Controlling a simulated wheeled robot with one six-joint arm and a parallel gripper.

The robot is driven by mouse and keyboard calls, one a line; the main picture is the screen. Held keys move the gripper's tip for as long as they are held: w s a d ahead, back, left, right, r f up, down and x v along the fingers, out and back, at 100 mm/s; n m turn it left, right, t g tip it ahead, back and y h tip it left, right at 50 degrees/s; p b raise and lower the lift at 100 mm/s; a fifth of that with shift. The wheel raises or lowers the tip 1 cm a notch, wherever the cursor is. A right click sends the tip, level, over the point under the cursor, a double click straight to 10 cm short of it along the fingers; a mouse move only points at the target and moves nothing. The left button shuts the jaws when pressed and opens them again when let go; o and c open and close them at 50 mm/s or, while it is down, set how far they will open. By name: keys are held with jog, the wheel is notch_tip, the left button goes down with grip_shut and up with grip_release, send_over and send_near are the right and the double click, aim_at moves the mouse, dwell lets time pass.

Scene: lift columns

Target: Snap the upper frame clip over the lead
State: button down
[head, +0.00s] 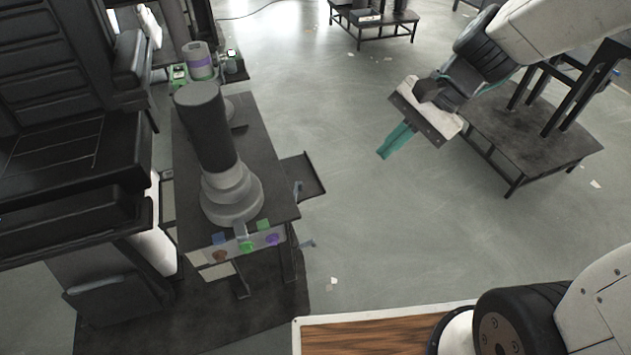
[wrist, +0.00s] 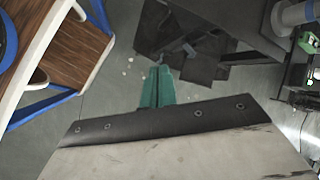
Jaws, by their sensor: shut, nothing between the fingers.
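My gripper (head: 385,154) hangs in open air over the floor, right of the workstation, with its teal fingers together and empty. A lift column (head: 210,125), dark on top with a stepped grey base, stands on a dark table (head: 268,160). Small bluish fittings sit on the frame's right side, an upper one (head: 298,188) and a lower one (head: 308,244). They are too small to tell whether either is the clip, or open or closed. I cannot make out the lead there. My gripper is well apart from them.
A side shelf (head: 304,175) juts from the table. Coloured tabs, including a green one (head: 247,246), line its front edge. A black seat (head: 75,150) stands at left. Another dark table (head: 530,140) is behind my arm. Open floor (head: 350,230) lies between, with small scraps.

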jog(key=w+a+f+m+t+y, duration=0.1)
jog(key=w+f+m, duration=0.5)
jog(key=f, duration=0.3)
jog(key=w+a+f+m+t+y, duration=0.1)
jog(key=w+f+m, duration=0.45)
jog(key=f, duration=0.35)
jog(key=w+a+f, duration=0.1)
jog(key=a+f, duration=0.5)
jog(key=a, duration=0.4)
jog(key=shift+w+a+f, duration=0.25)
jog(key=shift+a+f, duration=0.05)
jog(key=shift+f, duration=0.05)
